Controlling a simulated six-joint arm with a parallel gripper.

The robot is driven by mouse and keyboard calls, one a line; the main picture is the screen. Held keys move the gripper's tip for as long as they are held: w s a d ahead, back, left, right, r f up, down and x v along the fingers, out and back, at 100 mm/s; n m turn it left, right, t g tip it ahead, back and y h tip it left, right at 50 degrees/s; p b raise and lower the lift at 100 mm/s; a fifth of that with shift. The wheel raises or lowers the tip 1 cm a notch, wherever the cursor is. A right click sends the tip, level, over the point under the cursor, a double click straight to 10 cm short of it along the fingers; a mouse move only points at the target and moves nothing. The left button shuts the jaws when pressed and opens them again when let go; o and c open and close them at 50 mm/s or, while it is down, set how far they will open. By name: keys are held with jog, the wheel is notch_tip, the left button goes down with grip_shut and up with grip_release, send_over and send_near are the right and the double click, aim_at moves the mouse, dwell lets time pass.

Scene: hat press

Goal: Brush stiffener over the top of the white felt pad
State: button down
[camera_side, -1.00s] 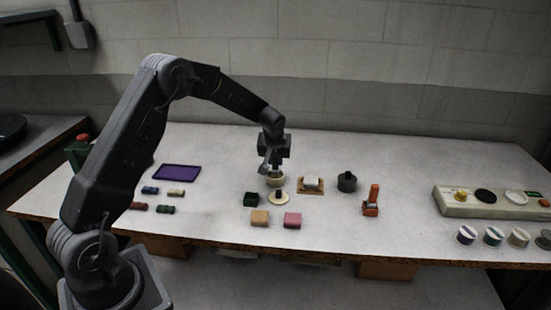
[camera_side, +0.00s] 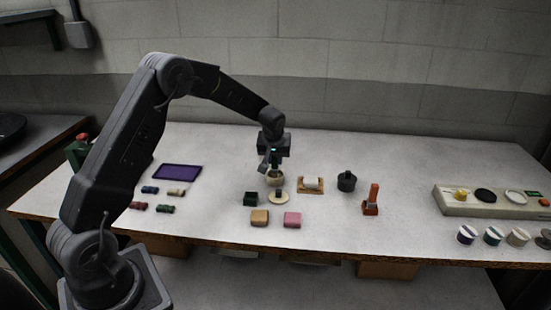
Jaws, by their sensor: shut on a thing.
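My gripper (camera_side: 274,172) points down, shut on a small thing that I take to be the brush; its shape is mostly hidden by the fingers. It is at a round cream bowl (camera_side: 275,182), at or just above its rim; I cannot tell whether the held thing is inside. A flat cream disc (camera_side: 279,197) lies just in front of the bowl. A white block (camera_side: 311,183) sits on a wooden stand to the right. A flat white disc (camera_side: 516,197) lies on the long pale base at far right. I cannot tell which white piece is the felt pad.
A dark green box (camera_side: 250,199), tan block (camera_side: 260,217) and pink block (camera_side: 292,219) stand near the bowl. A dark lidded pot (camera_side: 347,181) and an orange upright tool (camera_side: 371,201) stand right. A purple tray (camera_side: 177,172) lies left. The table between orange tool and pale base (camera_side: 470,207) is clear.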

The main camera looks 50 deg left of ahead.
jog(key=shift+r, duration=3.35)
